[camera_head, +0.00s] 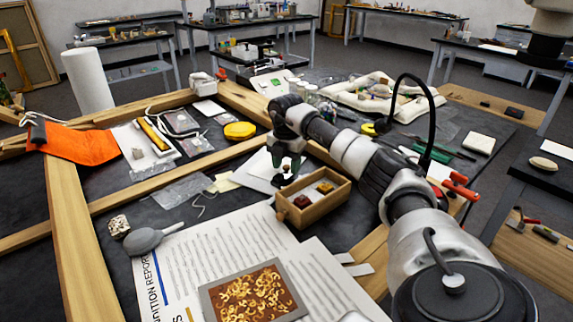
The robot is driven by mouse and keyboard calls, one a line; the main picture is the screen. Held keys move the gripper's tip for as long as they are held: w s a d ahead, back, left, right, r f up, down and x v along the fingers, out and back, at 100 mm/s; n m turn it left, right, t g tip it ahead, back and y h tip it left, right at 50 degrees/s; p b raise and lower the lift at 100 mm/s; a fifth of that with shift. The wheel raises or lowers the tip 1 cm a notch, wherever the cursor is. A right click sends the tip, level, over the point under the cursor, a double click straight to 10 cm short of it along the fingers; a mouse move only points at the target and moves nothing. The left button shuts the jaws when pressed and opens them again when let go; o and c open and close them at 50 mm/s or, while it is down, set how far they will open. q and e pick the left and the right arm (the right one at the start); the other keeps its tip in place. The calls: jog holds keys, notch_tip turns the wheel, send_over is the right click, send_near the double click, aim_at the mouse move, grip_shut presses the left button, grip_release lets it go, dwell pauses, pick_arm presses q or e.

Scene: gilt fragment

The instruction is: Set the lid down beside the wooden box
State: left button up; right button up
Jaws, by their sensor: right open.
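The open wooden box (326,208) stands right of centre and holds a few small reddish-brown and yellowish pieces. My right gripper (285,163) points down just behind and left of the box, its fingers open. A small dark piece with an upright knob (284,180), which may be the lid, is just below the fingers, beside the box's back left corner. The fingers partly hide it, and I cannot tell whether they touch it. My left gripper is not in view.
A printed report (225,250) with a framed picture of gilt fragments (253,294) lies in front. A grey blower bulb (143,240) lies at left. A large wooden frame (77,240) surrounds the dark work area. A yellow round item (239,131) and orange cloth (80,146) lie further back.

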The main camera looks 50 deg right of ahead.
notch_tip(320, 180, up, 12)
dwell(0.4)
dwell(0.5)
